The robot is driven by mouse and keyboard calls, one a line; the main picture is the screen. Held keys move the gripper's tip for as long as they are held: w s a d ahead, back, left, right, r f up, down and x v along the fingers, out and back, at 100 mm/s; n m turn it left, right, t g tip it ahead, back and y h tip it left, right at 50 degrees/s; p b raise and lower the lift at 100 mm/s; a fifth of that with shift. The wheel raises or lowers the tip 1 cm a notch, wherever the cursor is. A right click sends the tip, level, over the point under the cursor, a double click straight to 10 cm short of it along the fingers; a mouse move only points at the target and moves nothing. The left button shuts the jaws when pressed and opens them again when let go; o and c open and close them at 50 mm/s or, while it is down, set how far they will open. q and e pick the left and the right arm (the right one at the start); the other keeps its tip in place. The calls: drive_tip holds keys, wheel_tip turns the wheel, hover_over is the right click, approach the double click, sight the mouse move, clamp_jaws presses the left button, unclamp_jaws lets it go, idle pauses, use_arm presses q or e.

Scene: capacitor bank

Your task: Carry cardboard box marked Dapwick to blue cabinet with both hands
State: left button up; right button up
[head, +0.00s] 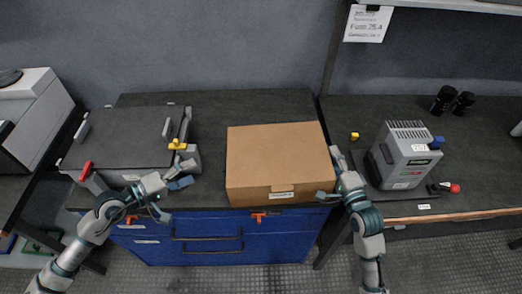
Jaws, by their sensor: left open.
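The cardboard box (277,156) is brown and closed, with a small white label on its front face too small to read. It rests on the dark top of the blue cabinet (215,226), right of the middle, its front near the top's front edge. My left gripper (180,190) is open and empty, left of the box and apart from it, by the grey case. My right gripper (329,174) is at the box's right side with its fingers spread; I cannot tell whether it touches the box.
A grey case (123,135) with a red-handled part lies left on the cabinet top. A grey device (404,154) stands on the right bench, with black cylinders (453,100) behind. A white machine (38,110) is at far left. Cabinet top behind the box is clear.

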drive_tip(key=shift+d, duration=0.15)
drive_tip(key=o, duration=0.8)
drive_tip(key=shift+d, duration=0.15)
drive_tip(key=v, duration=1.2)
drive_tip(key=shift+f, duration=0.1)
